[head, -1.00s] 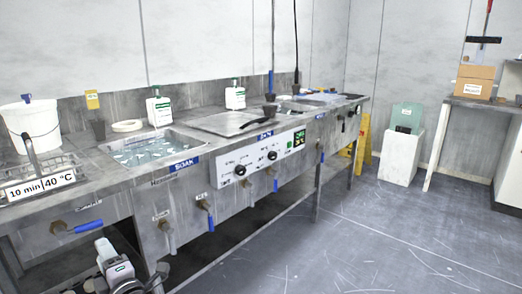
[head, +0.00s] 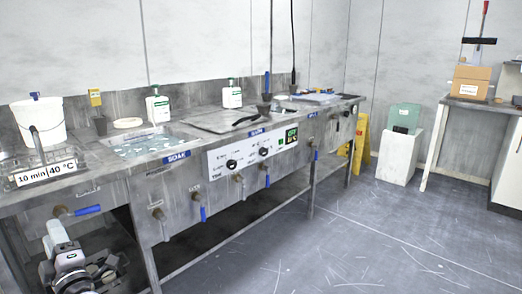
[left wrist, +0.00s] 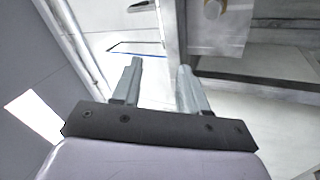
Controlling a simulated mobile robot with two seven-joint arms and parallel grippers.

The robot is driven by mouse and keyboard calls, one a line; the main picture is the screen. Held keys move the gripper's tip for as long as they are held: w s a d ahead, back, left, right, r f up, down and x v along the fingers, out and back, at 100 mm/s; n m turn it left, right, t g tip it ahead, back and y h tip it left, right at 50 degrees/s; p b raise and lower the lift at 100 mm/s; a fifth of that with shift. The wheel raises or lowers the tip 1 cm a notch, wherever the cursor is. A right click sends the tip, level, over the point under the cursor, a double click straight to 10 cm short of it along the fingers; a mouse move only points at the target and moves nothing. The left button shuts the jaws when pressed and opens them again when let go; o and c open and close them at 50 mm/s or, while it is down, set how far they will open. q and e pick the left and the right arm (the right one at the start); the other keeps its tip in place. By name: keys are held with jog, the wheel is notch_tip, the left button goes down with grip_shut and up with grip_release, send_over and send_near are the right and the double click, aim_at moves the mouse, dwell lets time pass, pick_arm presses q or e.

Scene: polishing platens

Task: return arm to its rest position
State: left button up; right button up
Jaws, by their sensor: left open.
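My left arm (head: 68,256) shows at the bottom left of the head view, low in front of the steel bench. Its gripper is hard to make out there. In the left wrist view my left gripper (left wrist: 159,70) has its two fingers spread apart with nothing between them. Pale floor and part of a steel structure show beyond the fingers. My right arm and gripper are in neither view.
The steel bench (head: 185,195) runs along the back wall, with a sink (head: 150,143), a control panel (head: 262,150) and blue-handled valves along its front. A white bucket (head: 38,120) stands at its left. The floor (head: 370,235) at right is open.

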pick_arm(q)
jog(key=s+a+r+m+t+y, duration=0.2)
jog(key=s+a+r+m+t, duration=0.15)
jog(key=a+r, duration=0.9)
jog(key=s+d+f+m+t+h, duration=0.1)
jog(key=d+f+m+h, duration=1.9)
jog(key=d+m, duration=0.1)
jog(key=s+d+f+m+g+h, duration=0.1)
jog(key=s+d+f+m+g, duration=0.2)
jog(key=s+d+f+g, duration=0.5)
jog(key=s+d+f+m+g+h, duration=0.15)
jog(key=s+d+f+m, duration=0.25)
jog(key=s+f, duration=0.75)
jog(key=s+d+r+n, duration=0.1)
jog(key=d+r+n, duration=0.1)
jog(key=d+n, duration=0.5)
notch_tip(320, 180, up, 16)
jog(key=m+p, duration=0.2)
jog(key=p, duration=1.6)
jog(key=shift+s+d+t+y, duration=0.4)
jog(key=shift+y, duration=0.05)
jog(key=shift+f, duration=0.2)
